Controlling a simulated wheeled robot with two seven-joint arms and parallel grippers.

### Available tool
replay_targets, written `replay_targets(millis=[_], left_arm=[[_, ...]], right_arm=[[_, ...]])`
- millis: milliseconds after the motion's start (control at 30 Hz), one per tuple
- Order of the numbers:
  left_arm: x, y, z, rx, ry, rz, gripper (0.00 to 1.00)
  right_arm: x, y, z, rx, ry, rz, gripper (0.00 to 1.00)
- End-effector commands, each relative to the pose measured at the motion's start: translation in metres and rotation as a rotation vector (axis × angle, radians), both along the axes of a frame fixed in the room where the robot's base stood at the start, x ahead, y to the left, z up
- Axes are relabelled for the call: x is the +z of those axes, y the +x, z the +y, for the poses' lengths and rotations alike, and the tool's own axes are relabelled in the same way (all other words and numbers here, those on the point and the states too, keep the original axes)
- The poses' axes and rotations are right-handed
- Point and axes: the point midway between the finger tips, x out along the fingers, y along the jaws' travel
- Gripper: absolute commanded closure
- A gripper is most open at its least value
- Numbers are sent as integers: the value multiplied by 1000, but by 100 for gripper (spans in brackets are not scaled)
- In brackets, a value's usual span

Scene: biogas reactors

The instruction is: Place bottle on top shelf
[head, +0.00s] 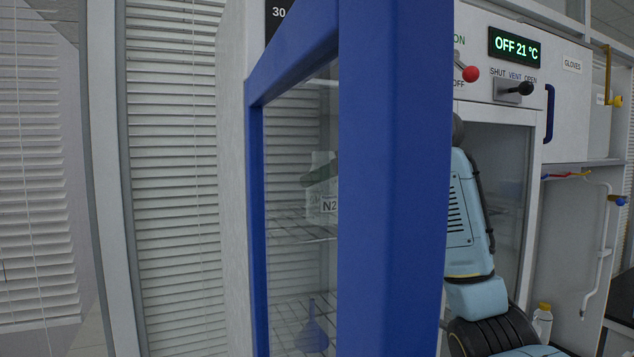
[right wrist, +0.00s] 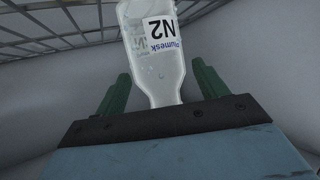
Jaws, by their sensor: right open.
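A clear bottle labelled N2 (head: 322,207) shows through the glass of the blue-framed door, upright and at the level of a wire shelf (head: 290,237) in the cabinet. It appears to stand on that shelf. My right gripper (head: 320,172) is at the bottle's upper part, with a dark green finger showing through the glass. In the right wrist view the bottle (right wrist: 155,50) lies between the two spread green fingers of the right gripper (right wrist: 161,70), with gaps on both sides. My left gripper is not in view.
The blue door frame (head: 393,180) stands close in front and hides much of the cabinet. A blue flask (head: 312,333) is on a lower wire shelf. To the right are a panel reading OFF 21 °C (head: 515,47), levers, and a small yellow-capped bottle (head: 543,320).

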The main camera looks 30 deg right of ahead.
Motion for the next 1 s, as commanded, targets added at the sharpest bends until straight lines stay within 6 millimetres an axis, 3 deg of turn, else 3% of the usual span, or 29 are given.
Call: replay_targets(millis=[100,300,1000], left_arm=[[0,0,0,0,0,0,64],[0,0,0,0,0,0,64],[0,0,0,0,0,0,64]], right_arm=[[8,-17,-9,-2,-2,-3,28],[15,-31,-16,-1,-1,-1,28],[15,-33,-16,-1,-1,-1,28]])
